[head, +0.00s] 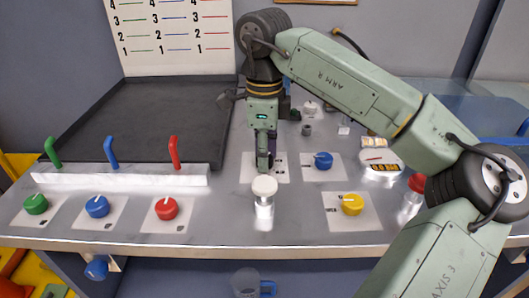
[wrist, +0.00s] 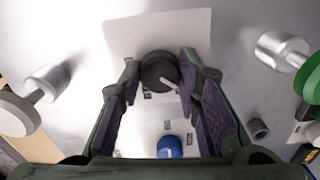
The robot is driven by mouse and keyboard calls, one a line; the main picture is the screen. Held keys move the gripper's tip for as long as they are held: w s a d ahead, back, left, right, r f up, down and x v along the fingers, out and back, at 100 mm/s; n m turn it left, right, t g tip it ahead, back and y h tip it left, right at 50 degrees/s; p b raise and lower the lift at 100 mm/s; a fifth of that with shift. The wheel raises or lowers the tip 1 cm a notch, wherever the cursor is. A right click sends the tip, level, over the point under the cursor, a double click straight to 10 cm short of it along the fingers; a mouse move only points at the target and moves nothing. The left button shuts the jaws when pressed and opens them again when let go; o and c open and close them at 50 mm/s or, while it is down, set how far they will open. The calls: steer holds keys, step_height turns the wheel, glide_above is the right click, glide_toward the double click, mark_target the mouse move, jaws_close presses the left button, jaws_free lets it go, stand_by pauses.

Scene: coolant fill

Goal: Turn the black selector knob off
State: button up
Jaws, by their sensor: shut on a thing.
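The black selector knob (wrist: 158,73) sits on a white plate (wrist: 185,30) in the wrist view. Its white pointer mark points to the lower right there, towards small dark labels on the plate. My gripper (wrist: 160,68) is around the knob, with one purple-padded finger on each side, shut on it. In the head view my gripper (head: 265,155) reaches straight down onto the plate (head: 281,170), and its fingers largely hide the knob.
A white-lidded jar (head: 264,187) stands just in front of my gripper. A blue knob (head: 322,160) and a yellow knob (head: 351,204) are to the right. Green, blue and red levers (head: 175,153) and a dark tray (head: 140,110) lie left.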

steer(key=n, duration=0.4)
steer(key=shift+n, duration=2.2)
steer(key=o, duration=1.1)
steer(key=shift+o, duration=0.2)
steer(key=shift+r, duration=0.1)
step_height(320, 180, up, 12)
